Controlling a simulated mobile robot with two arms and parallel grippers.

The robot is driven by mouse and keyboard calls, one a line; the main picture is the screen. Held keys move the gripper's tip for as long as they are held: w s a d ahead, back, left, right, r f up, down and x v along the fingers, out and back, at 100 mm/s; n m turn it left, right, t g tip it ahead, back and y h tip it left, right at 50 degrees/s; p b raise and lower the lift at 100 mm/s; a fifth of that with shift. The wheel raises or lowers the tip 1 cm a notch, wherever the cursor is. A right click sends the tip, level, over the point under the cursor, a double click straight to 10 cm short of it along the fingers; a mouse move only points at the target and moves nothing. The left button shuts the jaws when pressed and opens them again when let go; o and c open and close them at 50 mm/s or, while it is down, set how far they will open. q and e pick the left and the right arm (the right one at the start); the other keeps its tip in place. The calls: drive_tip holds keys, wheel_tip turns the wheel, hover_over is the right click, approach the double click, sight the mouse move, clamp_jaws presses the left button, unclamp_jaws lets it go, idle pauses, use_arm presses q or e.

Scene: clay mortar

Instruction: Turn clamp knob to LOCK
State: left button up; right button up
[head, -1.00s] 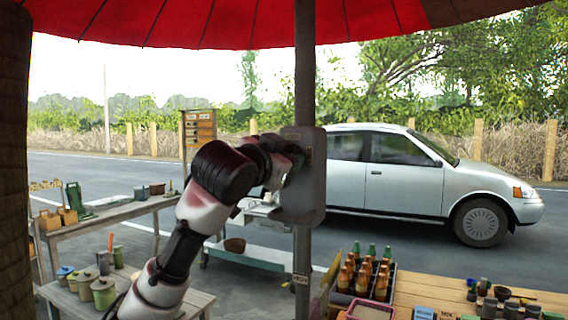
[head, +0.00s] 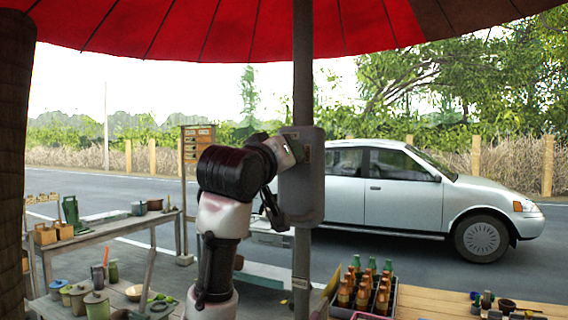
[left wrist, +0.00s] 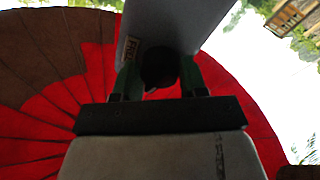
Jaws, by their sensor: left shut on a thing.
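The grey clamp box (head: 304,190) is fixed on the umbrella pole, and the left wrist view also shows its pale body (left wrist: 185,22). The dark round knob (left wrist: 159,66) sits on it, between the green fingers of my left gripper (left wrist: 160,84), which is shut on it. A small label (left wrist: 132,50), which seems to read FREE, is beside the knob. No LOCK mark is readable. In the head view my left gripper (head: 297,150) is at the box's upper left part, and the knob is hidden. My right gripper is not in view.
The pole (head: 303,80) rises to the red umbrella (head: 200,25). A bottle crate (head: 345,312) stands on the wooden table (head: 430,295) at lower right. A bench (head: 100,240) with pots is at left. A silver car (head: 400,195) stands behind.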

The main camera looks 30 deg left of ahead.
use_arm(q)
drive_tip(key=shift+n+y+b, duration=0.3)
drive_tip(key=shift+n+b, duration=0.1)
drive_tip(key=shift+n, duration=1.7)
drive_tip(key=o, duration=0.9)
drive_tip(key=shift+s, duration=0.1)
drive_tip(key=s+b, duration=0.1)
drive_tip(key=s, duration=0.2)
drive_tip(key=s+b, duration=0.2)
drive_tip(key=s, duration=0.2)
drive_tip(key=s+f+b, duration=0.1)
drive_tip(key=s+b, duration=0.1)
drive_tip(key=s, duration=0.1)
drive_tip(key=shift+s+d, duration=0.3)
drive_tip(key=shift+s, duration=0.05)
